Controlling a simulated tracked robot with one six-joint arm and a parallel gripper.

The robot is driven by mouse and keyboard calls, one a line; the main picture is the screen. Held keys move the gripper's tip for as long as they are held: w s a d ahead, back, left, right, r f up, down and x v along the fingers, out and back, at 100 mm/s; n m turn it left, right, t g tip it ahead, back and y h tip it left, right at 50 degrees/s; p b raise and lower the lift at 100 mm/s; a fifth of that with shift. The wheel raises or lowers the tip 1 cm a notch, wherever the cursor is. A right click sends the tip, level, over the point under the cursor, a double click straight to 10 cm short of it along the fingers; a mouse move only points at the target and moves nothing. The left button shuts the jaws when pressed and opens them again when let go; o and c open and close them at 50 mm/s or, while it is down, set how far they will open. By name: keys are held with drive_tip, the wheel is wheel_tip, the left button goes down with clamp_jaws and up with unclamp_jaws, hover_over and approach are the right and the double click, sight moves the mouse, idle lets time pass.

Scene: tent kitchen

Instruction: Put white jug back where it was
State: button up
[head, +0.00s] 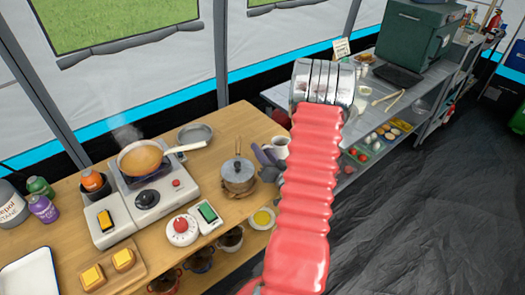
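A small white vessel with a dark inside (281,143), possibly the white jug, shows at the right end of the wooden counter (225,125). My red sleeved arm partly covers it. Grey-purple finger-like parts, probably my gripper (266,156), show beside and just below the vessel, to the left of my arm. My arm rises across the middle right to a silver joint, which hides part of the metal bench behind. I cannot tell whether the gripper touches or holds the vessel, or whether it is open.
A lidded steel pot (238,175) stands close to the left of the gripper. A steaming pan (142,158) sits on the stove (146,197). The metal bench (275,94) holds a green box (414,40).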

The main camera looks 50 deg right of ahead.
drive_tip(key=shift+r, duration=0.1)
drive_tip(key=v, duration=1.2)
drive_tip(key=shift+s, duration=0.15)
idle(0.9)
